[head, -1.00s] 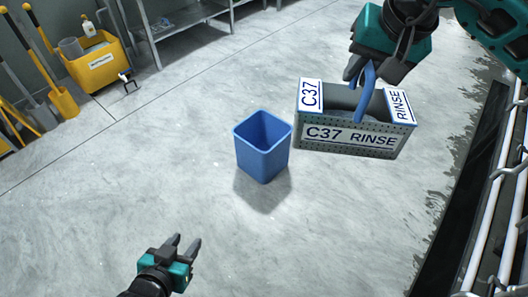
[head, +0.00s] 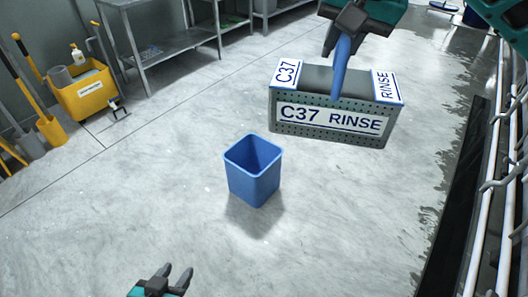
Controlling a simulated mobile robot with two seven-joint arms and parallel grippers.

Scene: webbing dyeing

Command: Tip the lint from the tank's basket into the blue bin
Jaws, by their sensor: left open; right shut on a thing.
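The basket (head: 290,128) is a grey perforated box with white labels reading C37 and RINSE. My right gripper (head: 342,42) is shut on its blue handle (head: 341,70) and holds it in the air, about level, up and to the right of the bin in the picture. I cannot make out any lint inside it. The blue bin (head: 254,172) stands upright on the floor, its open top facing up; the part of its inside that shows looks empty. My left gripper (head: 180,277) is open and empty at the bottom edge, below the bin in the picture.
A metal shelf table (head: 160,55) is behind. White pipes (head: 491,170) and a dark channel (head: 452,210) run along the right. The wet concrete floor around the bin is clear.

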